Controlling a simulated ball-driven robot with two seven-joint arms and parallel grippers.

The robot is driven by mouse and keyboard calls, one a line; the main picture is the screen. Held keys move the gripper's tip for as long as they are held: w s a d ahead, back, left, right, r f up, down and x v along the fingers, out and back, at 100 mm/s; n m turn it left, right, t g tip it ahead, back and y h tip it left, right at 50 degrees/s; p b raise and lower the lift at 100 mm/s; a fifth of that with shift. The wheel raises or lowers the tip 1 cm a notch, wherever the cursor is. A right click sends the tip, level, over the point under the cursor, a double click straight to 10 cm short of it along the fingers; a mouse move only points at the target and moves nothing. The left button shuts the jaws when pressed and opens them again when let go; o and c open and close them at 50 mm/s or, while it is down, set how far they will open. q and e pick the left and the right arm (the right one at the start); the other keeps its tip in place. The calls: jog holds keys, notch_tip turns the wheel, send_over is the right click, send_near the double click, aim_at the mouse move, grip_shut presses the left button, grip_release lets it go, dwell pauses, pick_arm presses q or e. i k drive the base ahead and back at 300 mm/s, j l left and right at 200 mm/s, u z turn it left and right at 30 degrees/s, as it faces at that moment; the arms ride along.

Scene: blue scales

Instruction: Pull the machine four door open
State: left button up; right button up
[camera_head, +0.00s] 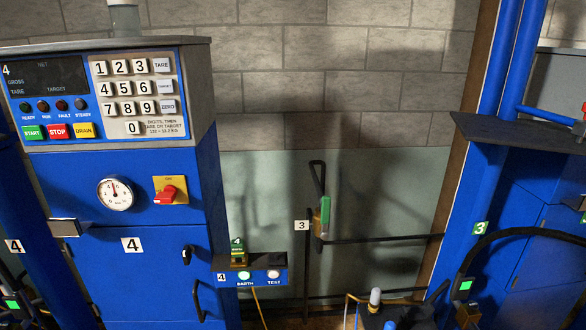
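The machine four (170,190) is a blue cabinet on the left with a keypad panel on top. Its blue door (110,285) carries a white label "4" and looks shut, flush with the cabinet front. A black curved handle (198,301) is at the door's right side, near the bottom of the view. A small black latch or knob (187,255) sits above the handle. The lower part of the door is cut off by the picture edge. Neither of my grippers shows in this view.
A small box marked 4 (250,276) with earth and test buttons juts out right of the cabinet. A red rotary switch (170,194) sits above the door. Another blue machine (545,230) stands at the right. Pipes and hoses cross the floor between them.

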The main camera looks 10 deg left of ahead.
aim_at(134, 272)
jog(key=u, duration=1.35)
